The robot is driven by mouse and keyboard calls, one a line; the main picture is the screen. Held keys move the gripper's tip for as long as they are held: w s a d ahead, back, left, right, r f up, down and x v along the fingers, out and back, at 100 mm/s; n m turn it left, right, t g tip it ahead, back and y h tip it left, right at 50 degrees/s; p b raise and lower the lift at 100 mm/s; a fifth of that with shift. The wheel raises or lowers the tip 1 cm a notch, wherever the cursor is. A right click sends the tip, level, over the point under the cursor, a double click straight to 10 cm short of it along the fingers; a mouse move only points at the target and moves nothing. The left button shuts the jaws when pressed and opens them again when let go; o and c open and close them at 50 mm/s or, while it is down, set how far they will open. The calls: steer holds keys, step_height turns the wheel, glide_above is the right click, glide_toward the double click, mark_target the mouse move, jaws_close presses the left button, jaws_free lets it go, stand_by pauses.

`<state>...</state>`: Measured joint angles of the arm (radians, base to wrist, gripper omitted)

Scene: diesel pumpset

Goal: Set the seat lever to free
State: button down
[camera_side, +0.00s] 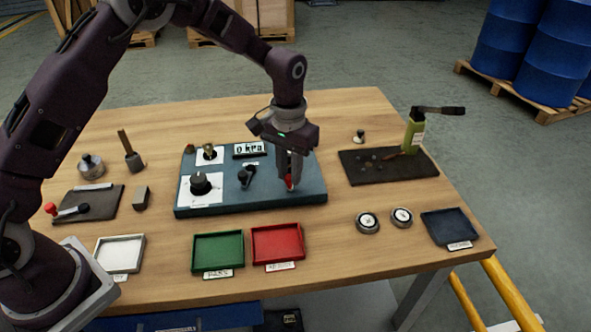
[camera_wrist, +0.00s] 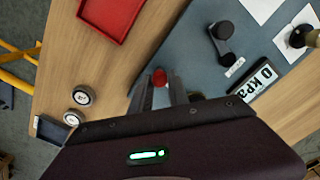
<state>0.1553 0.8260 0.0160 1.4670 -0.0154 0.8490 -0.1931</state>
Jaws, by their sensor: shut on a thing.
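My gripper (camera_side: 290,180) is over the right end of the blue-grey panel (camera_side: 310,188) and is shut on a red knob (camera_side: 289,185). The wrist view shows the red knob (camera_wrist: 160,77) between my two fingers (camera_wrist: 162,90); whatever is under it is hidden. A black lever (camera_side: 246,176) with a round end stands on the panel left of my gripper and shows in the wrist view (camera_wrist: 221,38) too. A small white label (camera_wrist: 235,67) lies beside it; I cannot read it. I cannot tell for certain which part is the seat lever.
The panel also bears a black dial (camera_side: 200,183) and a display (camera_side: 249,149) reading 0 kPa. A green tray (camera_side: 218,268) and a red tray (camera_side: 278,261) lie in front. A green bottle (camera_side: 413,134) stands on a dark mat (camera_side: 356,178) at right.

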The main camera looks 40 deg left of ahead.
steer(key=shift+s+a+m, duration=0.2)
steer(key=shift+a+m, duration=0.3)
steer(key=shift+m, duration=0.5)
steer(key=c, duration=1.3)
jaws_free()
steer(key=shift+o, duration=0.2)
steer(key=shift+r, duration=0.1)
step_height(320, 180, up, 6)
steer(key=shift+r, duration=0.5)
